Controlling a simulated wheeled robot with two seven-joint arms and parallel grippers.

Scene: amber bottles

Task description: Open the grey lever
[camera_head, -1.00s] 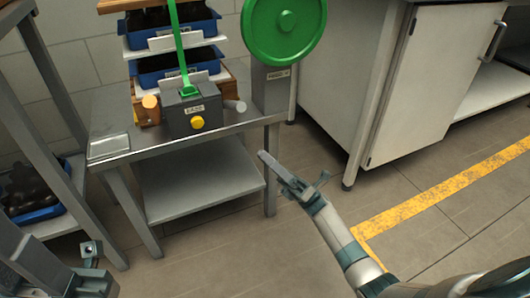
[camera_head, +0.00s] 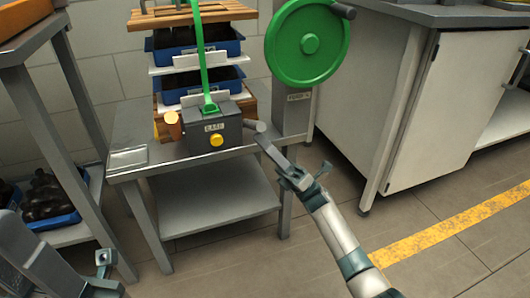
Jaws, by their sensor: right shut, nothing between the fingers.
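A grey box (camera_head: 226,136) with a yellow button (camera_head: 216,140) stands on the small metal table. A long green lever (camera_head: 202,62) rises from its top. A short grey cylindrical handle (camera_head: 255,126) sticks out at the box's right side; I see no other clear grey lever. My right gripper (camera_head: 263,142) is shut and empty, its fingertips pointing up-left, just below that handle in the picture. I cannot tell whether they touch. Part of my left arm and gripper (camera_head: 104,270) shows at the bottom left; its fingers are not clear.
A green wheel (camera_head: 309,45) stands on a grey post right of the box. Stacked blue trays (camera_head: 170,59) are behind it. The metal table (camera_head: 140,130) has bare space at left. A white cabinet (camera_head: 440,115) is at right, a rack (camera_head: 85,95) at left.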

